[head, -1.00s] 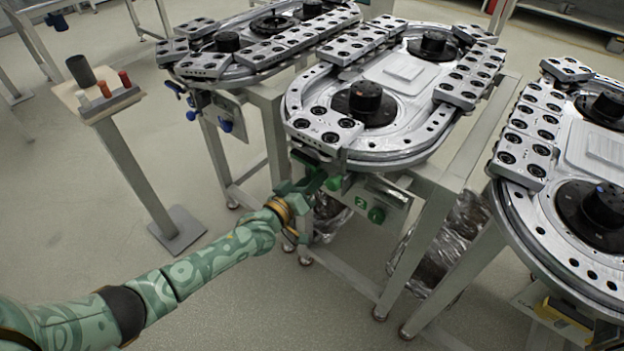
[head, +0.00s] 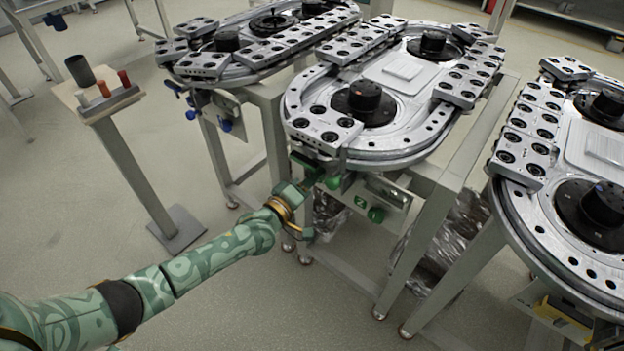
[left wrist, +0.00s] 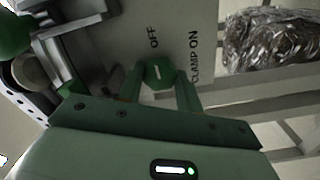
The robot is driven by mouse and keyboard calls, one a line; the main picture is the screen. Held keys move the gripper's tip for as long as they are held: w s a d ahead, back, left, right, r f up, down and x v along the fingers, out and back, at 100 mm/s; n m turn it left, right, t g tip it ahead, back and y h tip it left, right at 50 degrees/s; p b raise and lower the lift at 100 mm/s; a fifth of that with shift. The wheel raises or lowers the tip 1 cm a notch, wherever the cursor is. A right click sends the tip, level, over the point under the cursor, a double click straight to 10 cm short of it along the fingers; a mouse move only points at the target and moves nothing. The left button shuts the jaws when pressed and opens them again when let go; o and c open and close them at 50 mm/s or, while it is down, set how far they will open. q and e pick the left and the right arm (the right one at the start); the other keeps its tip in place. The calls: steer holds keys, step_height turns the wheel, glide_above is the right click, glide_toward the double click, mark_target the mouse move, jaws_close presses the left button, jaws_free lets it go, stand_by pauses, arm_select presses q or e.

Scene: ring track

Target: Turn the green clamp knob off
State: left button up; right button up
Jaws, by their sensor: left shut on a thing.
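The green clamp knob (left wrist: 159,73) is in the left wrist view, on a grey panel (left wrist: 190,20) lettered OFF and CLAMP ON. A short white mark on its face runs roughly in line with OFF. My left gripper (left wrist: 160,88) is shut on the knob, with one finger on each side. In the head view, my left gripper (head: 314,180) is under the near end of the middle ring track (head: 400,155); its grip on the knob is hard to make out there. My right gripper is not in view.
A green ball-shaped handle (head: 333,182) is close beside the gripper, and another green knob (head: 376,214) is right of it. Frame legs (head: 415,255) and crumpled wrapping (head: 430,255) are below. A small stand (head: 95,105) is at the left with open floor around it.

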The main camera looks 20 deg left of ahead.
arm_select(q)
steer(key=shift+f, duration=0.1)
steer(key=o, duration=1)
steer(key=p+v, duration=0.4)
steer(key=v, duration=1.2)
steer(key=shift+s, duration=0.2)
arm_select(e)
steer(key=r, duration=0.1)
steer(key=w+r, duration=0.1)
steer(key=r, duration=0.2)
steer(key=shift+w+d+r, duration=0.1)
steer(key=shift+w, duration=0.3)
